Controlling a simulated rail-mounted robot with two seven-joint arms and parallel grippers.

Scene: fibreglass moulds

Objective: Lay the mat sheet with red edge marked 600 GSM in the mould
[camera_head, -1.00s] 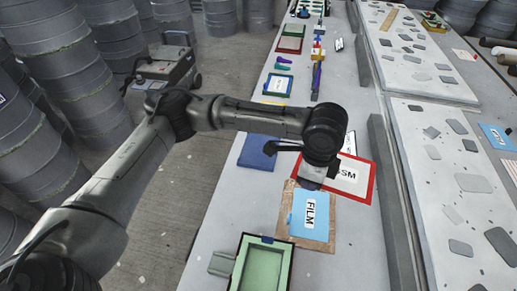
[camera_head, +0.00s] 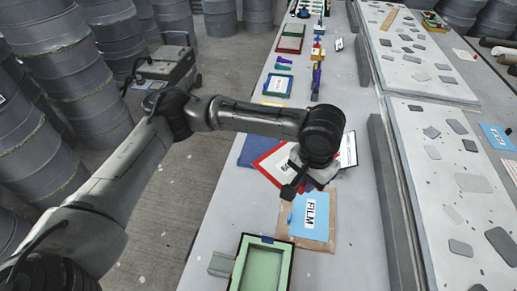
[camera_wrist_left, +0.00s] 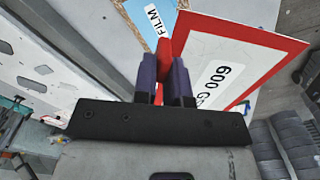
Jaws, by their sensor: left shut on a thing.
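The white mat sheet with a red edge (camera_head: 268,162) shows partly behind my left gripper in the head view. In the left wrist view the sheet (camera_wrist_left: 235,52) reads "600" and "GS" on its label. My left gripper (camera_wrist_left: 166,62) is shut on its red edge, and the sheet is turned at an angle. In the head view the left gripper (camera_head: 300,182) is just above the blue FILM sheet. The mould (camera_head: 263,268), a green recess with a dark rim, sits at the near end of the bench, cut off by the picture's lower edge. My right gripper is not in view.
The blue FILM sheet (camera_head: 311,214) lies on a brown board (camera_head: 318,242) beyond the mould. A dark blue block (camera_head: 252,150) lies at the bench's left edge. A grey block (camera_head: 221,264) sits left of the mould. The bench right of the mould is clear.

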